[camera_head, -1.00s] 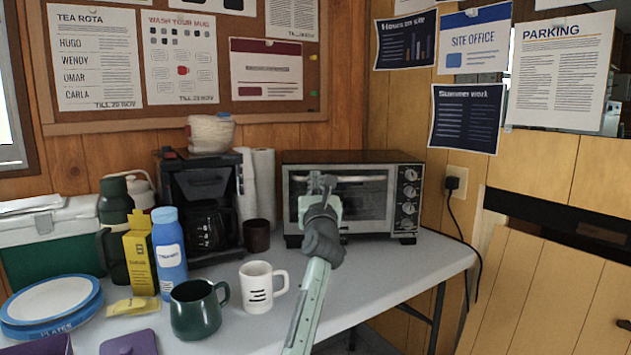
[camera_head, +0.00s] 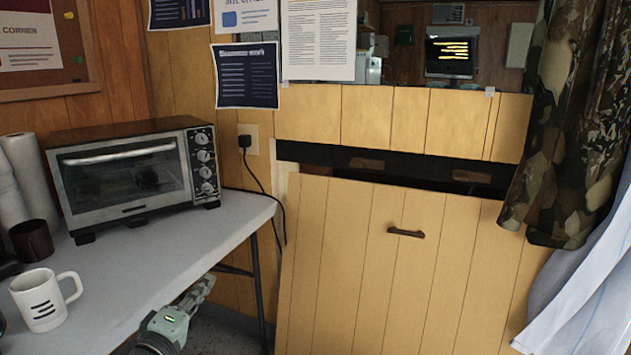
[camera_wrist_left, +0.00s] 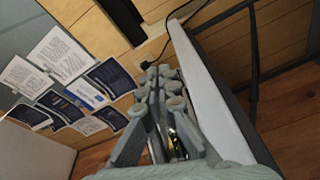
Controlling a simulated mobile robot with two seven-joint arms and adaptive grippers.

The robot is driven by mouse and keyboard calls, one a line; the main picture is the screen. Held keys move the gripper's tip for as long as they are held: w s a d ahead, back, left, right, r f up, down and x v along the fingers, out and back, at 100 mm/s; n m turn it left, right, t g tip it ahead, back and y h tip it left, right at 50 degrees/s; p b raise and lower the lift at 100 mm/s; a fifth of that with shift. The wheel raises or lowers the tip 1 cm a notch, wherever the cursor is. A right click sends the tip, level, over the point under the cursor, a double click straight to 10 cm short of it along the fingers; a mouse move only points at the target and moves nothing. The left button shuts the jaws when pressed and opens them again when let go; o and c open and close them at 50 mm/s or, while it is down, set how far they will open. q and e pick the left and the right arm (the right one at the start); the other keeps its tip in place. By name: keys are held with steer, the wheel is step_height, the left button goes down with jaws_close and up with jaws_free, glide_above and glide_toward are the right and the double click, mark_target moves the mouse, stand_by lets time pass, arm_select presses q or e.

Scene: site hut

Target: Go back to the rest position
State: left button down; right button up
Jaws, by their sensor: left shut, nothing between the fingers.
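My left gripper (camera_head: 196,294) shows low in the head view, beside the table's right front edge and over the floor. It is shut and empty. In the left wrist view its fingers (camera_wrist_left: 160,88) are together, with the table edge close on their right. My right gripper is in neither view.
The white table (camera_head: 120,268) holds a toaster oven (camera_head: 130,172), a white mug (camera_head: 42,300) and a dark brown cup (camera_head: 32,240). A black cable hangs from the wall socket (camera_head: 248,140). A wooden panel with a handle (camera_head: 406,232) stands right of the table. A camouflage curtain (camera_head: 575,120) hangs at the right.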

arm_select(q)
steer(key=s+d+f+m+g, duration=0.1)
steer(key=s+f+m+g, duration=0.2)
steer(key=s+f, duration=0.35)
steer(key=s+d+f+m+g, duration=0.1)
steer(key=s+f+m+g, duration=0.15)
steer(key=f, duration=0.65)
steer(key=s+d+f+m+g, duration=0.1)
steer(key=s+f+m+g, duration=0.2)
steer(key=s+f, duration=0.3)
steer(key=s+a+f+m+g+y, duration=0.2)
steer(key=s+a+f+g, duration=0.1)
steer(key=s+f, duration=0.4)
steer(key=s+a+f+m+g+y, duration=0.3)
steer(key=s+f, duration=0.3)
steer(key=s, duration=0.6)
steer(key=shift+a+f, duration=0.35)
steer(key=shift+g, duration=0.25)
